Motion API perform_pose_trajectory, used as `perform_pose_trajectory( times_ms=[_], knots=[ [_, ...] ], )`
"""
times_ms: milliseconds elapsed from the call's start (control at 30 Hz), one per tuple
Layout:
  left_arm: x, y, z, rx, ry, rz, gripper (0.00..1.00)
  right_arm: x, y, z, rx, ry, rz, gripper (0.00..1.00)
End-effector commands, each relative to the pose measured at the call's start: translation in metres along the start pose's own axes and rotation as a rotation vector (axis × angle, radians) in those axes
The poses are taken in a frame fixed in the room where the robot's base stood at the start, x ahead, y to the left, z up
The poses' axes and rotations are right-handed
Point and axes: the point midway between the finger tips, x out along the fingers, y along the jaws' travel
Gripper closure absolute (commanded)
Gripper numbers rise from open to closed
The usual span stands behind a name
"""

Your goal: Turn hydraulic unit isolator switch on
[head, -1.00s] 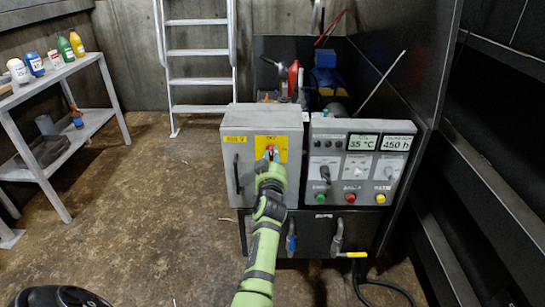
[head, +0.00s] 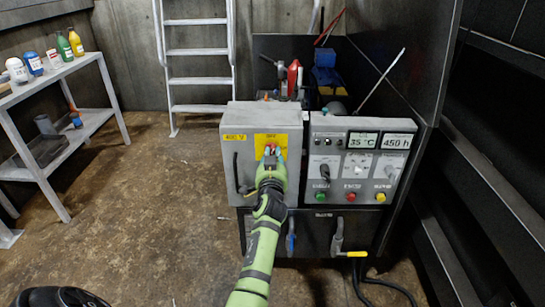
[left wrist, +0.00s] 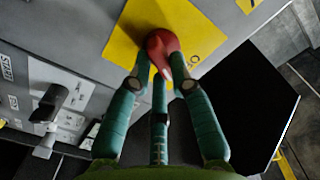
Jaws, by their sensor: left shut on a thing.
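The isolator switch is a red rotary knob (head: 270,148) on a yellow plate (head: 283,139), on the front of a grey cabinet (head: 262,117). In the left wrist view the red knob (left wrist: 163,45) stands out from the yellow plate (left wrist: 122,43). My left gripper (head: 269,159) reaches the cabinet front from below. In the left wrist view its green fingers (left wrist: 160,80) close around the lower part of the knob. The gripper hides part of the knob in the head view. My right gripper is in neither view.
A control panel (head: 343,169) with displays, switches and coloured buttons adjoins the cabinet on the right. A black door handle (head: 237,172) is on the cabinet's left. Pipe valves (head: 337,237) hang below. A shelf (head: 85,68) with bottles stands left; the floor between is clear.

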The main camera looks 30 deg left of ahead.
Motion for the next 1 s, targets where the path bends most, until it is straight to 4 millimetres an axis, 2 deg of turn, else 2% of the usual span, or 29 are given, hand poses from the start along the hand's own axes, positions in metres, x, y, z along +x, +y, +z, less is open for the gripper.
perform_pose_trajectory(
  times_ms=[167,1000],
  knots=[
    [0.0003,-0.0001,0.0027,0.171,-0.003,-0.001,1.0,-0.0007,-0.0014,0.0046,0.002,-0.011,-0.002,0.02],
    [0.001,-0.0018,0.0051,0.928,-0.003,-0.004,1.0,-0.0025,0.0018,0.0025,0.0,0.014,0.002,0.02]
  ],
)
